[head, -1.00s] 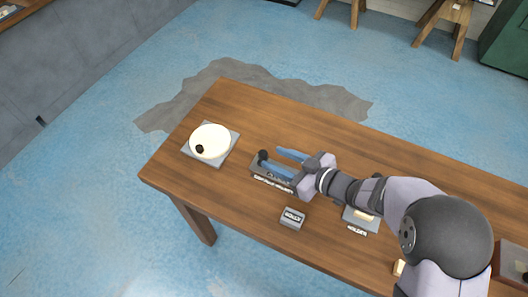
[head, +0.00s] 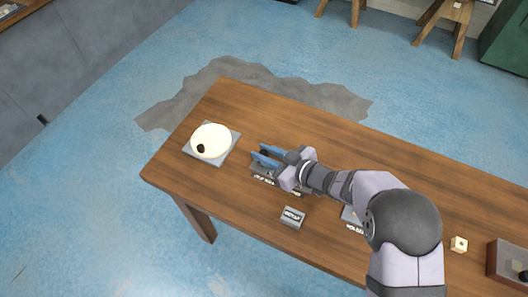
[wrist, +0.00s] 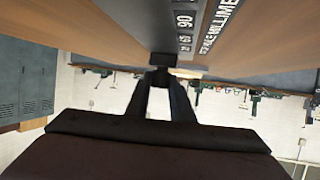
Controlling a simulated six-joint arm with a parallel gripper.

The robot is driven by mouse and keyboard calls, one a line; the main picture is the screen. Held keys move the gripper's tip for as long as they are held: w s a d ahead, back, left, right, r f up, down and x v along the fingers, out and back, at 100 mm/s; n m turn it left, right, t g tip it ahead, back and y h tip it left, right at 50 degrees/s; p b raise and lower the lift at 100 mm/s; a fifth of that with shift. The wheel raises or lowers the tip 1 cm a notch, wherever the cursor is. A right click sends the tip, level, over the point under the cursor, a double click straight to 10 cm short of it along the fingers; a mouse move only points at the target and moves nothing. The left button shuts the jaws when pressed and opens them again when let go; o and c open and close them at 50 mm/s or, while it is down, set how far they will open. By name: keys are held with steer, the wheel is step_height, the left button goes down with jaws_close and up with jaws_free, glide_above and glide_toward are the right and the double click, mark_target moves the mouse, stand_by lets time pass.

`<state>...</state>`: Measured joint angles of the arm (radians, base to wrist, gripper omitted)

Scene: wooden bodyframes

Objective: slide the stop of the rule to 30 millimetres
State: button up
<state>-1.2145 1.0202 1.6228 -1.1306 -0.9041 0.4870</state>
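The rule (head: 262,179) is a grey block with a white-lettered front, lying on the wooden table; my gripper hides much of it. In the wrist view, its scale (wrist: 185,22) shows the number 90 and part of the word MILLIMETRES. The stop's dark knob (wrist: 160,59) stands at the fingertips in the wrist view. The stop's reading cannot be made out.
A round cream dial (head: 211,140) with a black knob sits on a grey plate to the left. A small grey labelled block (head: 292,217) lies in front. The table's back is clear.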

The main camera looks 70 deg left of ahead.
steer(key=shift+w+d, duration=1.1)
jaws_close()
steer(key=o, duration=0.9)
jaws_free()
steer(key=shift+b+v, duration=0.6)
steer(key=shift+v, duration=3.05)
